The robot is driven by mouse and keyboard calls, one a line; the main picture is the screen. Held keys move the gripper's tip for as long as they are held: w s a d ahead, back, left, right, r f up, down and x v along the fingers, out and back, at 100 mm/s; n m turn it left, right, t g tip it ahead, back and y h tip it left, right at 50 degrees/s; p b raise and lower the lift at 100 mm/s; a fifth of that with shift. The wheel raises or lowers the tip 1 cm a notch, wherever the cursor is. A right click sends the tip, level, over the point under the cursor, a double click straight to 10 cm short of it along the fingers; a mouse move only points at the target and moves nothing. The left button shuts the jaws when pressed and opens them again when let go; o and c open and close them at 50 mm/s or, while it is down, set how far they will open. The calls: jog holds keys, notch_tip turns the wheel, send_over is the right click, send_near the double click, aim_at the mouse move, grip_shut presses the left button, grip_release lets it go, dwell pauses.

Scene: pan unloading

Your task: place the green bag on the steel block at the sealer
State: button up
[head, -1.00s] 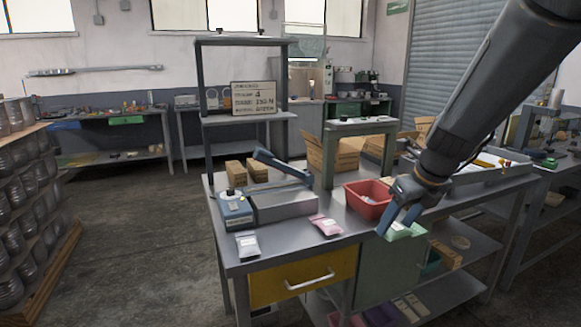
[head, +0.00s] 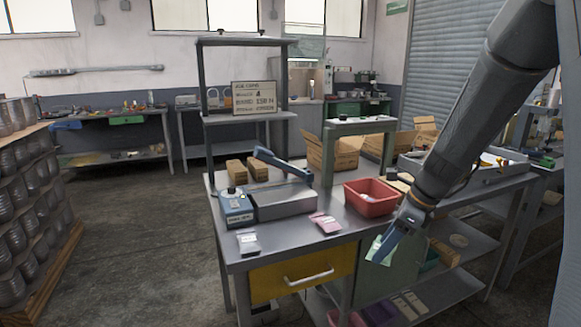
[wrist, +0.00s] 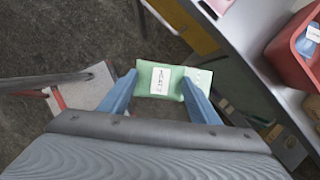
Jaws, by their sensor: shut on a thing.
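My gripper (head: 386,246) is shut on the green bag (wrist: 150,82), which has a white label. The bag is held between the two blue fingers and hangs clear of the bench's front edge, over the floor side in the wrist view. In the head view the green bag (head: 379,251) shows only in part behind the fingers, in front of the green cabinet side. The sealer (head: 236,210), with a blue base and lever, stands at the bench's left end. The grey steel block (head: 287,203) lies beside it, its top bare, left of my gripper.
A pink bag (head: 325,222) and a grey bag (head: 249,243) lie along the bench's front edge. A red bin (head: 371,199) stands on the bench near my arm. Two brown boxes (head: 236,171) stand behind the sealer. A raised stand (head: 361,126) rises at the back.

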jog(key=s+a+f+n+g+h, duration=0.2)
jog(key=f+n+g, duration=0.1)
jog(key=f+n, duration=0.7)
jog(key=s+a+f+n+g+h, duration=0.2)
jog(key=s+f+n+g, duration=0.1)
jog(key=f+n, duration=0.8)
jog(key=n, duration=0.3)
jog(key=shift+s+a+f+g, duration=0.2)
jog(key=shift+s+f+g, duration=0.05)
jog(key=shift+s+g, duration=0.15)
